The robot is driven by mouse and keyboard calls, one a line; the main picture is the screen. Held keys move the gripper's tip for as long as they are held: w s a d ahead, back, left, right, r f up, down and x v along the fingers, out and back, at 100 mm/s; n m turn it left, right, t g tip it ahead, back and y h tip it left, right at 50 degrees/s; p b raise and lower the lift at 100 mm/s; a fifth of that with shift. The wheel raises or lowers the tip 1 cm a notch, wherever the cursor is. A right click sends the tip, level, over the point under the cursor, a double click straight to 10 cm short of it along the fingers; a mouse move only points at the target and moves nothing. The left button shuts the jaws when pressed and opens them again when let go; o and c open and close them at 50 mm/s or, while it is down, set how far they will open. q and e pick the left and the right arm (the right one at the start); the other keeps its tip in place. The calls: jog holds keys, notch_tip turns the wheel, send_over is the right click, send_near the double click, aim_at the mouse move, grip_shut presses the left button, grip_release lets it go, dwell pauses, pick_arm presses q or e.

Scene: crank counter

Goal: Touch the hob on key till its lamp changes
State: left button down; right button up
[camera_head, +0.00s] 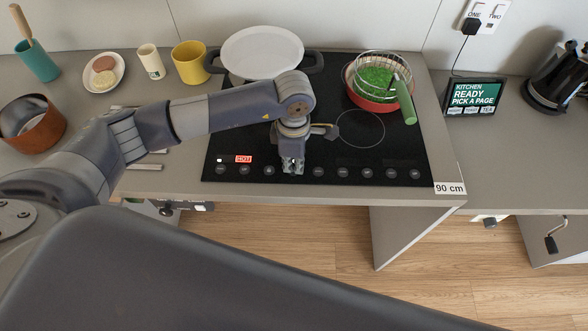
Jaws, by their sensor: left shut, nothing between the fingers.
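The black glass hob (225,135) is set in the counter and has a row of round touch keys along its front edge. At the left of that row a small white lamp (219,160) is lit above the first key (219,170). A red HOT sign (243,159) is lit above the second key (244,170). I cannot read the key symbols, so I cannot tell which is the on key. My left gripper (292,169) points down, shut and empty, over the key row left of centre. It hides part of the row. I cannot tell whether it touches the glass. My right gripper is not in view.
A white-lidded pan (262,52) stands at the hob's back left. A red pan (372,101) with a wire basket and green contents stands back right, its green handle (404,100) pointing forward. A copper pot (42,131) and yellow mug (190,63) stand left. A kettle (553,80) stands far right.

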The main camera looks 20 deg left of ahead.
aim_at(293, 171)
pick_arm(q)
jog(key=shift+f+b, duration=0.35)
jog(key=shift+f, duration=0.05)
jog(key=shift+r, duration=0.1)
jog(key=shift+r+p, duration=1.35)
jog(key=shift+r, duration=1.15)
